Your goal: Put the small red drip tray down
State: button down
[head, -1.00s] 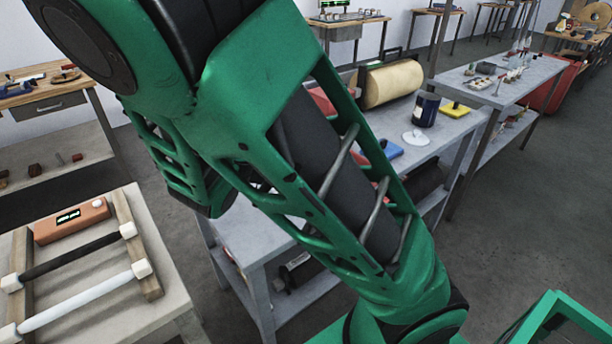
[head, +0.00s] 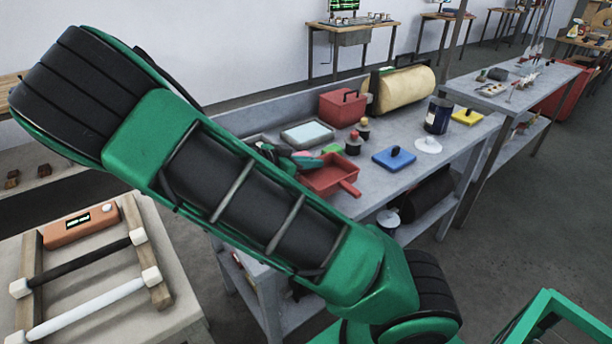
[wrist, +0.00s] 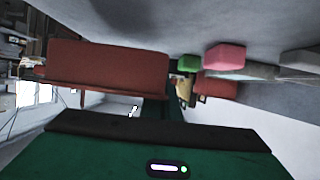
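The small red drip tray (head: 328,177) is a shallow open tray with a short handle pointing toward the front right. It is over the front part of the grey bench (head: 372,188) in the head view. My gripper (head: 298,162) meets the tray's back left edge and appears shut on it; the fingertips are partly hidden. In the wrist view the tray (wrist: 108,66) is a broad red slab close to the camera. I cannot tell whether its underside touches the bench.
A blue pad (head: 394,158), a white disc (head: 428,145), a dark can (head: 438,115) and a yellow pad (head: 467,117) lie to the right. Behind are small bottles (head: 353,143), a pale-topped tray (head: 307,133), a red box (head: 342,106) and a cream roll (head: 402,90).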

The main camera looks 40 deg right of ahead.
aim_at(311, 173)
jog(key=shift+w+d+f, duration=0.15)
jog(key=shift+w+f, duration=0.2)
jog(key=shift+w, duration=0.1)
jog(key=shift+f, duration=1.95)
jog(key=c, duration=2)
grip_release()
jog(key=v, duration=1.2)
